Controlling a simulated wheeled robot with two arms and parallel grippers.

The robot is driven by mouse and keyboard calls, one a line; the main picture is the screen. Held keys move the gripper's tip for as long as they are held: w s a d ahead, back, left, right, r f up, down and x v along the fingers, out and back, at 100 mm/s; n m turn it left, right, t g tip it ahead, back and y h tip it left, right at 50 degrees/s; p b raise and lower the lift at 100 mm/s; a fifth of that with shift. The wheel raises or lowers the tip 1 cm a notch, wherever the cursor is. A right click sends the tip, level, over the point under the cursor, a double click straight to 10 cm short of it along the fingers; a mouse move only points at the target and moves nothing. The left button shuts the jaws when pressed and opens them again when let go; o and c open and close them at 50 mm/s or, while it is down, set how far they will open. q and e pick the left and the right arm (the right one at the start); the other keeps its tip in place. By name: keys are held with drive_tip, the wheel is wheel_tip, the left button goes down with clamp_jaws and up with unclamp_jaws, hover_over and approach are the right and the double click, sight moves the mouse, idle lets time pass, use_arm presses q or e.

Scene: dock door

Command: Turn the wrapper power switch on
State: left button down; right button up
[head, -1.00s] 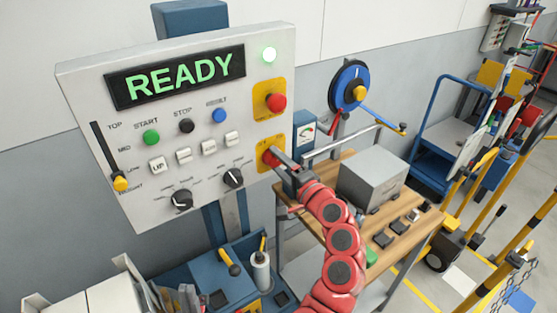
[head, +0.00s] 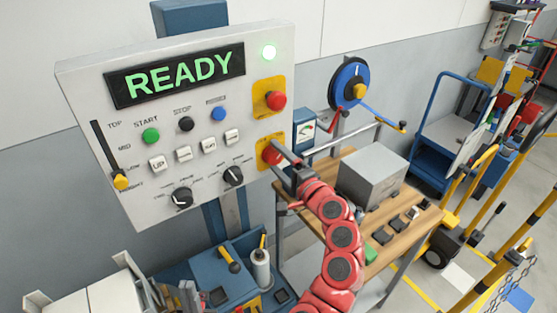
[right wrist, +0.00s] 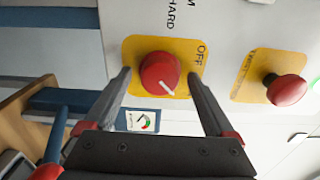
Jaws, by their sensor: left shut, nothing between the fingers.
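The power switch is a red round knob (right wrist: 160,72) with a white pointer on a yellow plate (right wrist: 132,50) marked OFF. In the right wrist view the pointer slants toward the lower right. In the head view the knob (head: 271,153) sits at the lower right of the grey control panel (head: 150,215), partly covered by my gripper. My right gripper (right wrist: 160,80) is open, with one finger on each side of the knob and small gaps visible; it also shows in the head view (head: 284,159). My left gripper is not in view.
A red mushroom button (head: 277,100) sits on another yellow plate above the switch. The panel display (head: 184,74) reads READY, and a green lamp (head: 269,52) is lit. A wooden table (head: 345,226) with a grey box (head: 371,176) stands beneath my right arm.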

drive_tip(key=shift+s, duration=0.1)
drive_tip(key=p+v, duration=0.6)
drive_tip(key=v, duration=1.1)
drive_tip(key=shift+d, duration=0.1)
